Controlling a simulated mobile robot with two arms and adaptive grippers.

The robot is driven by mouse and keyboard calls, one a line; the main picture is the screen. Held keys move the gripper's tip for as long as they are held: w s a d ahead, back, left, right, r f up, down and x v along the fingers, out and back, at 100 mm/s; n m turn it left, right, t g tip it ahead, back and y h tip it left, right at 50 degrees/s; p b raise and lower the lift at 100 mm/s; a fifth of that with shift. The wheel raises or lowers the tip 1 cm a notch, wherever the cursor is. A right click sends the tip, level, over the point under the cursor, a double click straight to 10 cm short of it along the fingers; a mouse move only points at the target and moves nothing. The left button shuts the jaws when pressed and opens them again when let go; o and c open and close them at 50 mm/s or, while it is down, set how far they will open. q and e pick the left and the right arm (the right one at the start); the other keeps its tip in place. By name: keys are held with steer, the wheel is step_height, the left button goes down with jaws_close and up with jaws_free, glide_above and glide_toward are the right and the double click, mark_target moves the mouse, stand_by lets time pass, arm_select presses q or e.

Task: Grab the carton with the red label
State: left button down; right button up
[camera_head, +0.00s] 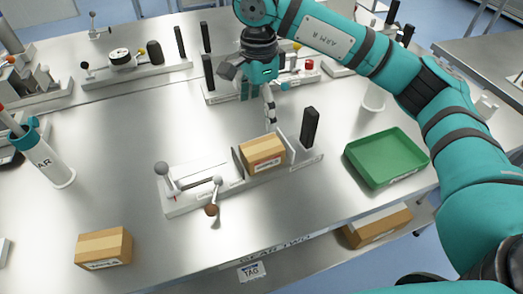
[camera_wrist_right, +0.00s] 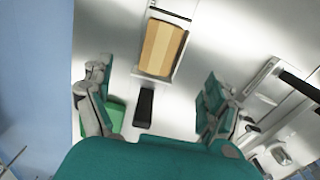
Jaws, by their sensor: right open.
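A tan carton (camera_head: 262,152) with a pale label, its lettering looking reddish, sits in a metal clamp fixture (camera_head: 192,204) at the middle of the table. In the right wrist view the carton (camera_wrist_right: 160,48) lies at the top centre, beyond the fingertips. A second carton (camera_head: 104,248) stands at the front left; its label looks dark-lettered, but is small. My right gripper (camera_head: 258,100) is open and empty, above and behind the fixture carton, apart from it. Its two fingers show spread in the wrist view (camera_wrist_right: 155,105). My left gripper is not in view.
A black upright handle (camera_head: 310,128) stands at the fixture's right end, close to the carton. A green tray (camera_head: 384,158) lies to the right. Another carton (camera_head: 377,227) sits below the table edge. A white cylinder (camera_head: 48,165) stands left. More fixtures (camera_head: 135,65) line the back.

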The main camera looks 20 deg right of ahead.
steer(key=p, duration=0.2)
glide_above(260, 148)
step_height(260, 148, down, 8)
steer(key=shift+r, duration=0.1)
step_height(260, 148, down, 4)
steer(key=p, duration=0.2)
steer(key=shift+p, duration=0.3)
steer(key=shift+f, duration=0.7)
steer(key=shift+w, duration=0.1)
steer(key=c, duration=1.3)
